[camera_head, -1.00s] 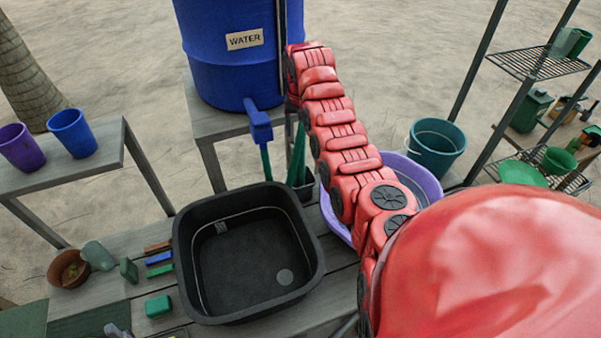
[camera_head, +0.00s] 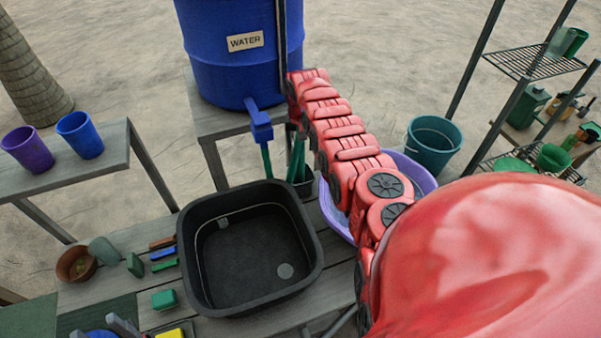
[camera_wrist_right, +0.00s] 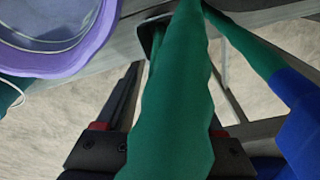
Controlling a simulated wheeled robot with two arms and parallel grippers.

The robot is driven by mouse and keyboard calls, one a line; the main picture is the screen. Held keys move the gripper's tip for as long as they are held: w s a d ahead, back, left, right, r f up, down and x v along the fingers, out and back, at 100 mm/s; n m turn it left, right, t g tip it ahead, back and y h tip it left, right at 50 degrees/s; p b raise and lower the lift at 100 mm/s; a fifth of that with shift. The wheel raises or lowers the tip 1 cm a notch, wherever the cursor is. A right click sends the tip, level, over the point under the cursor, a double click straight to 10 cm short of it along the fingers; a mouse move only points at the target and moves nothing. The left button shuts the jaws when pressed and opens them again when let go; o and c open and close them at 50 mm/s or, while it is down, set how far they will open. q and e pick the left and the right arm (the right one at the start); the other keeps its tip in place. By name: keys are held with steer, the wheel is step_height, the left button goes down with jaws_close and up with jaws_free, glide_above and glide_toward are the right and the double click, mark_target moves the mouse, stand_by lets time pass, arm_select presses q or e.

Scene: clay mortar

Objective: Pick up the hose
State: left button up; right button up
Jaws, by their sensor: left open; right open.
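The green hose (camera_head: 266,160) hangs from the blue tap (camera_head: 260,122) of the water barrel (camera_head: 243,60). Another green length (camera_head: 297,158) shows beside the red arm, above a dark pot. In the right wrist view the green hose (camera_wrist_right: 172,105) runs up the middle, with the blue tap (camera_wrist_right: 303,120) at right. My right gripper (camera_wrist_right: 178,75) is open, its fingers on either side of the hose in that view; I cannot tell whether they touch it. In the head view my red arm hides this gripper. My left gripper (camera_head: 100,330) is open at the bottom left, partly cut off.
A black basin (camera_head: 248,250) stands on the wooden table, with a purple tub (camera_head: 420,178) behind my arm. A green block (camera_head: 164,299) and several small bars lie left of the basin. Cups stand on the left bench (camera_head: 110,150). A wire shelf (camera_head: 540,62) is at right.

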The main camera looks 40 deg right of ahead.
jaws_close()
steer(key=shift+r, duration=0.1)
step_height(320, 180, up, 10)
steer(key=b, duration=0.3)
steer(key=shift+b, duration=0.4)
step_height(320, 180, up, 10)
steer(key=p, duration=0.2)
